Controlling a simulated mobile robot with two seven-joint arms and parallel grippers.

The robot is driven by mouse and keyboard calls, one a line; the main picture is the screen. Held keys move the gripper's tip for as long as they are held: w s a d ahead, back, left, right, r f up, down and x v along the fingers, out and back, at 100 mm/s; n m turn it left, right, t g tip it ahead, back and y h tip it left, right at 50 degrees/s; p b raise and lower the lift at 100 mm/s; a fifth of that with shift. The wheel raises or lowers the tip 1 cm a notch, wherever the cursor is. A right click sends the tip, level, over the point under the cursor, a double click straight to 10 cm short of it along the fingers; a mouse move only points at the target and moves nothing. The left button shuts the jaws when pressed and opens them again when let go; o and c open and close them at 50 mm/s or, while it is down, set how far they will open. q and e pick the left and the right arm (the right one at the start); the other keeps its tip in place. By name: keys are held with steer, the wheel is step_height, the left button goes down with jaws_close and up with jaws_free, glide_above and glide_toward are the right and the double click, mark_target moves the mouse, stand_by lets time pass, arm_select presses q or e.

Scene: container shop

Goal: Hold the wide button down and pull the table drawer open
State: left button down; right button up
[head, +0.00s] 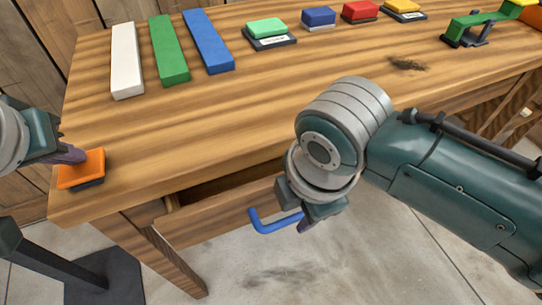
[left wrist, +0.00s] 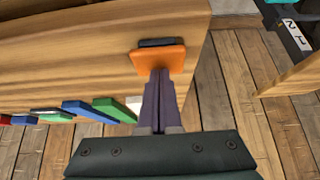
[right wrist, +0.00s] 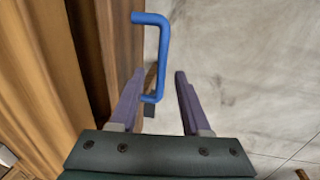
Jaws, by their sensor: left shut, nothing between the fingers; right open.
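The wide orange button (head: 82,168) on a dark base sits at the table's left front corner. My left gripper (head: 78,156) is shut and empty, its fingertips at the button's top, apparently touching it. The left wrist view shows the fingertips meeting the orange button (left wrist: 158,61). The table drawer (head: 205,222) stands partly open, with a dark gap behind its front. Its blue handle (head: 272,223) sticks out from the front. My right gripper (head: 308,222) is open at the handle's right end. In the right wrist view the handle (right wrist: 162,50) reaches between the spread fingers (right wrist: 160,72).
White, green and blue bars (head: 207,42) lie at the back left of the tabletop (head: 290,90). Several smaller coloured blocks, including a red one (head: 361,11), line the back edge. A green device (head: 475,25) stands at the back right. Bare floor (head: 380,250) lies before the drawer.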

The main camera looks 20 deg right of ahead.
arm_select(q)
steer(key=shift+f, duration=0.1)
arm_select(e)
step_height(320, 180, up, 10)
steer(key=s, duration=0.1)
steer(key=shift+s, duration=0.4)
arm_select(q)
step_height(320, 180, up, 7)
steer(key=p, duration=0.8)
arm_select(e)
step_height(320, 180, up, 8)
steer(key=shift+r, duration=0.15)
